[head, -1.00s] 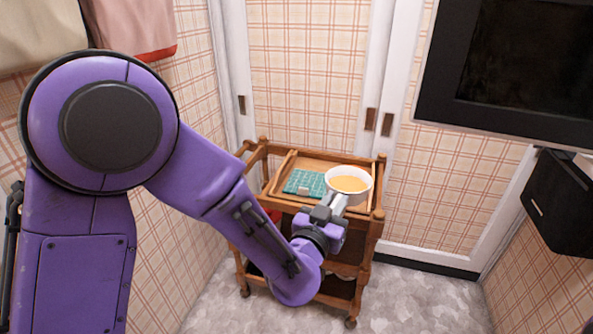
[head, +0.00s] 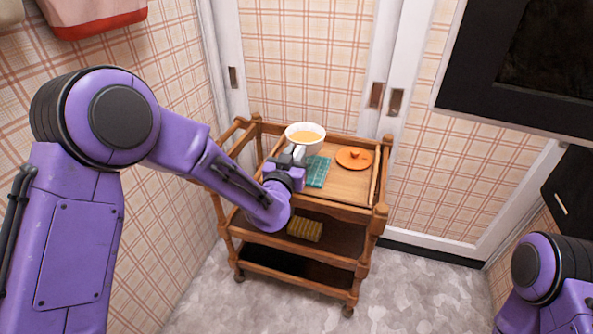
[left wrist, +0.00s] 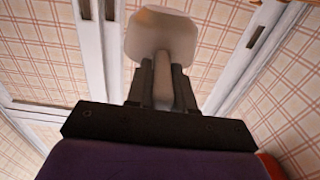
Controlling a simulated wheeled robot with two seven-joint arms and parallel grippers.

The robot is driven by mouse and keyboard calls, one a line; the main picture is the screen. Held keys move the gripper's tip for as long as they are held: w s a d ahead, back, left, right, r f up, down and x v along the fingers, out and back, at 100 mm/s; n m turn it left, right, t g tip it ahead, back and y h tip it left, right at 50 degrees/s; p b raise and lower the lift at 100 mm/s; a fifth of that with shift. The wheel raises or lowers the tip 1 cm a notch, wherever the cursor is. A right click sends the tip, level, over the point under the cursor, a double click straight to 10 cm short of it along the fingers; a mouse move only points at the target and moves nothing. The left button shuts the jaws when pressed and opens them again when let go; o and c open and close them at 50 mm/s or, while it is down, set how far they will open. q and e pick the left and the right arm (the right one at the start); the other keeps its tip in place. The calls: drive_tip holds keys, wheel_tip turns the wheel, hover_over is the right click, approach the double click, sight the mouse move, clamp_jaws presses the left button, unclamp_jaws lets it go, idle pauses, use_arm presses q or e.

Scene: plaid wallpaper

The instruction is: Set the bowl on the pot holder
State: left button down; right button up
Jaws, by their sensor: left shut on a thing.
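The white bowl (head: 305,145) with orange-yellow contents is at the far left of the trolley top in the head view. My left gripper (head: 293,157) is at its near side, shut on a pale handle-like part. In the left wrist view this part (left wrist: 162,82) sits between the fingers (left wrist: 161,88), with a wider pale shape (left wrist: 161,35) beyond. The teal checked pot holder (head: 318,173) lies on the trolley top, below and right of the bowl in the picture. The bowl overlaps its far edge; I cannot tell whether they touch. My right gripper is out of view.
The wooden trolley (head: 347,186) has raised rails and corner posts. An orange lid-like disc with a knob (head: 354,157) lies right of the pot holder. A yellow-brown ribbed thing (head: 305,229) is on a lower shelf. Plaid walls stand close behind and left.

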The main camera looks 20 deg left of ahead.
use_arm(q)
drive_tip(key=w+f, duration=0.2)
drive_tip(key=f, duration=0.1)
drive_tip(key=w+f, duration=0.1)
drive_tip(key=shift+w+a+f+b, duration=0.3)
drive_tip(key=shift+f+b, duration=0.05)
drive_tip(key=shift+f, duration=0.05)
wheel_tip(320, 180, down, 3)
drive_tip(key=shift+w+f+b, duration=0.1)
drive_tip(key=shift+f+b, duration=0.1)
drive_tip(key=shift+b, duration=0.15)
drive_tip(key=shift+r, duration=0.1)
drive_tip(key=c, duration=1.4)
unclamp_jaws()
drive_tip(key=shift+f, duration=0.25)
drive_tip(key=o, duration=0.4)
drive_tip(key=shift+r, duration=0.1)
